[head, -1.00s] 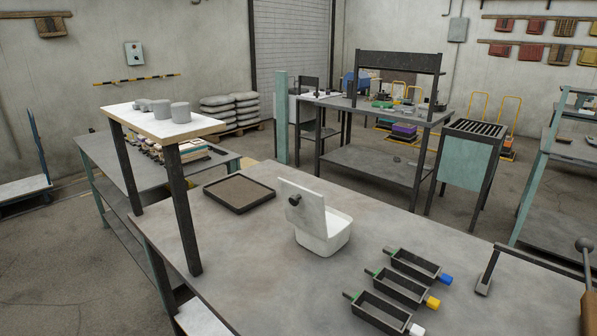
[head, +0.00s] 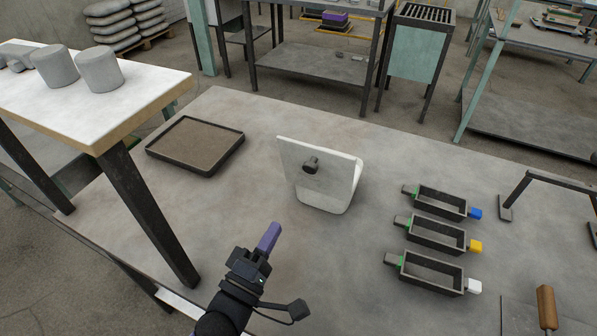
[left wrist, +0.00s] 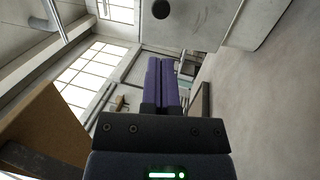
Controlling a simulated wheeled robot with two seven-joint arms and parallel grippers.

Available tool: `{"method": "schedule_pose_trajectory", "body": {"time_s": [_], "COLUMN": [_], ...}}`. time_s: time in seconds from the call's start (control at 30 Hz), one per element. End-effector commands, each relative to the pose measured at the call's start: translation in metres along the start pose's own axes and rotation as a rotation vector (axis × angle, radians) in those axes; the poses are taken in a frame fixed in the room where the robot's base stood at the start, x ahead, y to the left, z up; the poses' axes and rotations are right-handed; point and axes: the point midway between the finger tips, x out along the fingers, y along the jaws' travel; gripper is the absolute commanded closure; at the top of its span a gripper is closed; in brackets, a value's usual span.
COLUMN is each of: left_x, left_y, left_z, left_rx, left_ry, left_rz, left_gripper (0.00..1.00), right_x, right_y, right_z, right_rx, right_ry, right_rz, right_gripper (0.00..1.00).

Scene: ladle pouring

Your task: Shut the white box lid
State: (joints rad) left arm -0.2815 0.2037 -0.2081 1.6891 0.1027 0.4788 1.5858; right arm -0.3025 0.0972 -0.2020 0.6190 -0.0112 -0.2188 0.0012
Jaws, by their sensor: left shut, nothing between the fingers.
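The white box (head: 342,198) stands on the grey table (head: 245,215). Its white lid (head: 296,178) stands raised and open, with a dark knob (head: 311,165) on the face toward me. The lid hides most of the box opening. My left gripper (head: 269,237), with purple fingers, is shut and empty, in front and to the left of the lid, apart from it. In the left wrist view the closed fingers (left wrist: 163,82) point ahead, and the lid (left wrist: 205,18) with its knob (left wrist: 160,9) shows at the top. My right gripper is not in view.
A dark shallow tray (head: 196,145) lies left of the box. Several small dark moulds (head: 435,235) lie to its right. A raised white shelf (head: 140,90) with grey cylinders stands at the left. A wooden handle (head: 546,306) is at the lower right. Table around the box is clear.

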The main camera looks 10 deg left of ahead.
Motion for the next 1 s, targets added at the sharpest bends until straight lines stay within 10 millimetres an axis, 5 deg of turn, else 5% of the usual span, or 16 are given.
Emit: {"method": "schedule_pose_trajectory", "body": {"time_s": [0.5,1.0], "left_x": [0.103,0.117], "left_y": [-0.002,-0.001], "left_z": [0.000,0.000], "left_rx": [0.004,0.004], "left_ry": [0.000,0.000], "left_rz": [-0.002,-0.004], "left_gripper": [1.00,1.00], "right_x": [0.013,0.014], "right_y": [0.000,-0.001], "right_z": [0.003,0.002], "right_rx": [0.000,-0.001], "right_ry": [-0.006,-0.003], "right_rz": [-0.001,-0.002], "right_gripper": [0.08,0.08]}}
